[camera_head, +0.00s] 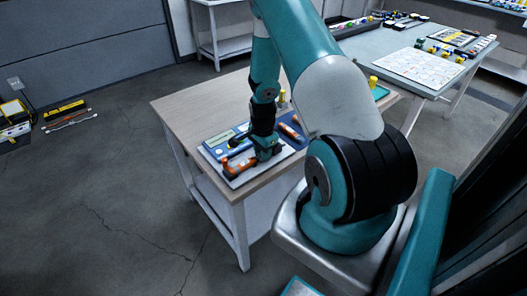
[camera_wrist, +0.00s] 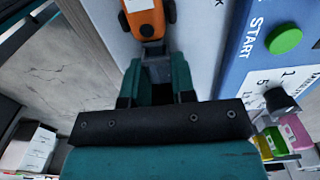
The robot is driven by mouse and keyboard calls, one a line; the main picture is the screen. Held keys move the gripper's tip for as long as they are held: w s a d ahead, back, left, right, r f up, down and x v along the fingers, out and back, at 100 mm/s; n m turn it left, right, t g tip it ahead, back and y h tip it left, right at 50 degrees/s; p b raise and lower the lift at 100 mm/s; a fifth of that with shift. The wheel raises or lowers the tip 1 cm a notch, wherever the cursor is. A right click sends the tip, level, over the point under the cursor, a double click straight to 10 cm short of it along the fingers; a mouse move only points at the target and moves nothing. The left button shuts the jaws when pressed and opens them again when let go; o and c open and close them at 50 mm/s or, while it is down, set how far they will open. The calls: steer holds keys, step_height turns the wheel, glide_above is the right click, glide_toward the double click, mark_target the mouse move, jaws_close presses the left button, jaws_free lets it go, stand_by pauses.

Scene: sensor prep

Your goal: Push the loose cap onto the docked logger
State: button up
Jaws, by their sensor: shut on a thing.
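My gripper (camera_wrist: 155,85) points down over the work board on the wooden table, and its fingers are shut on a small dark thing (camera_wrist: 158,70). It looks like the loose cap, but most of it is hidden between the fingers. An orange body with a white label and black ends (camera_wrist: 144,20), seemingly the docked logger, lies just beyond the fingertips in the wrist view. In the head view the orange body (camera_head: 236,166) lies at the board's near left, beside my gripper (camera_head: 265,152). I cannot tell whether the cap touches it.
A blue panel (camera_wrist: 240,50) with a green START button (camera_wrist: 285,40) and a dark knob (camera_wrist: 279,101) stands close on the right in the wrist view. Another orange item (camera_head: 290,132) lies right of my gripper. The wooden table's left part (camera_head: 195,108) is clear.

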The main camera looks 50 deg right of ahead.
steer(key=shift+w+a, duration=0.15)
steer(key=shift+a, duration=0.4)
steer(key=shift+c, duration=0.2)
stand_by(0.8)
steer(key=o, duration=1.1)
steer(key=shift+o, duration=0.2)
steer(key=shift+r+p, duration=0.6)
steer(key=shift+r, duration=0.1)
steer(key=shift+r+p, duration=2.2)
steer(key=shift+r, duration=0.75)
